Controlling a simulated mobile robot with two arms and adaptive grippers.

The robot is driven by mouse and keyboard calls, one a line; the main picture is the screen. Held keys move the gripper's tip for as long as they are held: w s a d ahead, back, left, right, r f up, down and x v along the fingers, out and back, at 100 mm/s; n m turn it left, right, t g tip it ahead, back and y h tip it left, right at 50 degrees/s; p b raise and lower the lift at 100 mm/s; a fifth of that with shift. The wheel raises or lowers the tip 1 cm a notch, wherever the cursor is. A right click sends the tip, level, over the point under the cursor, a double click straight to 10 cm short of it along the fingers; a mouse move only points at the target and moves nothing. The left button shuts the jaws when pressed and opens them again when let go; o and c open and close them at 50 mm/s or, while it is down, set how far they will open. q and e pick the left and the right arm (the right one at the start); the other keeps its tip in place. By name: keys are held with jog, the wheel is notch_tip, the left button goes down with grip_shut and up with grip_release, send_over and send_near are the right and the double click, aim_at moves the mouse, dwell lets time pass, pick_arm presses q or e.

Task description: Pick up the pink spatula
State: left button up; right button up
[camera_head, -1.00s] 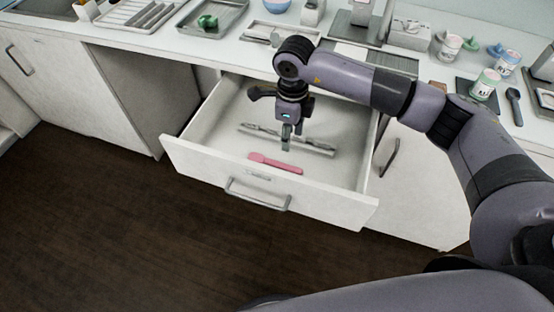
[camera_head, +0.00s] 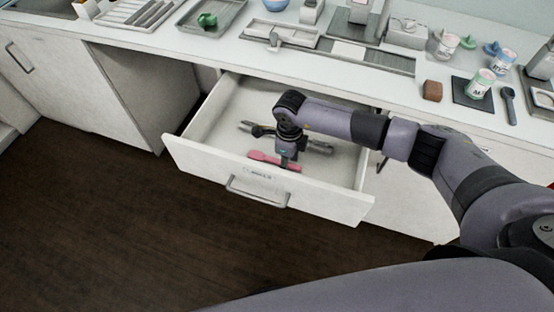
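The pink spatula (camera_head: 262,156) lies on the floor of the open drawer (camera_head: 225,166), close to its front wall. My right gripper (camera_head: 285,163) points down into the drawer and is at the spatula, over its middle to right part. The fingers hide part of the spatula, and I cannot tell whether they are apart or closed on it. My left gripper is not in view.
A grey metallic bar-like utensil (camera_head: 318,147) lies in the drawer behind the spatula, partly hidden by my gripper. The drawer's left part is clear.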

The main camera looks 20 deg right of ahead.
grip_shut()
dwell(0.4)
jog(key=shift+r, duration=0.1)
